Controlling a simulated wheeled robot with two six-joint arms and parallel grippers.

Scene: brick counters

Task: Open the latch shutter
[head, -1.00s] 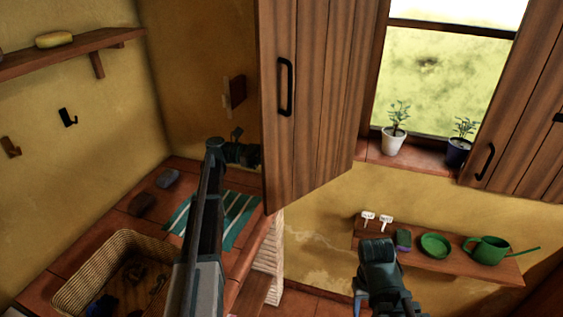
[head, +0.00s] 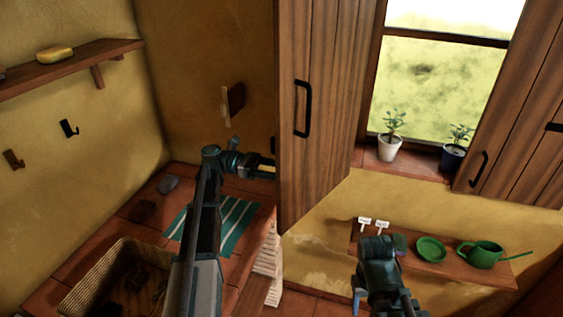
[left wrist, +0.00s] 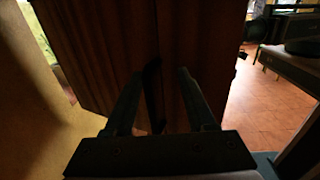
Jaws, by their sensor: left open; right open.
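The left wooden shutter (head: 325,110) stands swung away from the wall beside the window (head: 440,85), with its black handle (head: 302,108) on the face towards me. The right shutter (head: 520,140) stands at the other side and has its own handle (head: 478,170) and a black latch piece (head: 553,127). My left gripper (head: 258,166) points at the left shutter's free edge, its tips hidden there. The left wrist view shows its open fingers in front of dark wood, with a dark bar (left wrist: 152,95) between them; contact is unclear. My right gripper (head: 378,250) is open, low before the shelf.
A wall shelf (head: 445,266) holds a green watering can (head: 483,254) and a green dish (head: 430,249). Potted plants (head: 390,148) stand on the sill. A basket (head: 85,278) and striped cloth (head: 238,225) lie on the left counter.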

